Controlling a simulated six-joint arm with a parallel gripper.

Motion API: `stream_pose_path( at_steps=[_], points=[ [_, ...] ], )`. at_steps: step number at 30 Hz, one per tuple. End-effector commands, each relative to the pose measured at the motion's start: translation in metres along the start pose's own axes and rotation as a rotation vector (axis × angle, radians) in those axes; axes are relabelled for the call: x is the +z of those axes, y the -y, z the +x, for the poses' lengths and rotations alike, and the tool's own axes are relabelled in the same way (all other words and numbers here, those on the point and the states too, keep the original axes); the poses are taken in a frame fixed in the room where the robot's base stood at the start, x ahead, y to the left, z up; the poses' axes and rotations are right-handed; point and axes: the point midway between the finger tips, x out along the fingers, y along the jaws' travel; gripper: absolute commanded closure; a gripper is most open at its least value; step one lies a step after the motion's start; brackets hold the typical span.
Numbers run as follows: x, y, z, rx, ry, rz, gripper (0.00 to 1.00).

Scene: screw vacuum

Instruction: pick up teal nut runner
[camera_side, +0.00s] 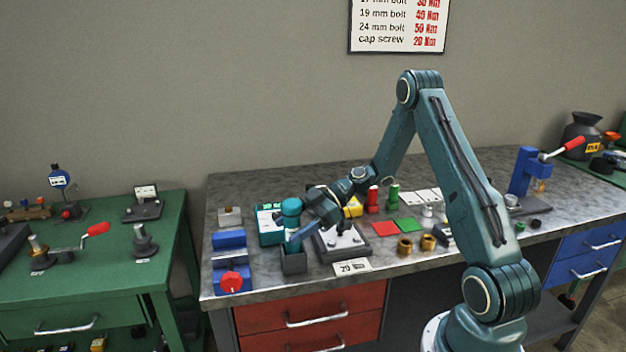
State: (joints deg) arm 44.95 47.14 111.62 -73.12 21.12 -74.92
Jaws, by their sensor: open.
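The teal nut runner (291,211) stands upright in a dark square holder (293,262) near the front left of the grey workbench. My gripper (297,232) is at the nut runner, reaching in from the right. Its jaws are open, with a finger seen across the lower part of the teal body. From this view I cannot tell whether the jaws touch it. The lower end of the nut runner is hidden in the holder.
A dark plate with bolts (342,243) lies right of the holder, with a "20 Nm" card (352,267) in front. A blue vise (230,262) with a red knob is to the left. A teal case (269,224) is behind. Red (385,229) and green (410,225) squares lie farther right.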

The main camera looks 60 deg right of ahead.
Motion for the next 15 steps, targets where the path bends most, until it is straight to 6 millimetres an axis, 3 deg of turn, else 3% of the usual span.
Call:
stream_pose_path(
  at_steps=[15],
  points=[
    [-0.0001, 0.0002, 0.0011, 0.0, 0.0, 0.0, 0.39]
  ],
)
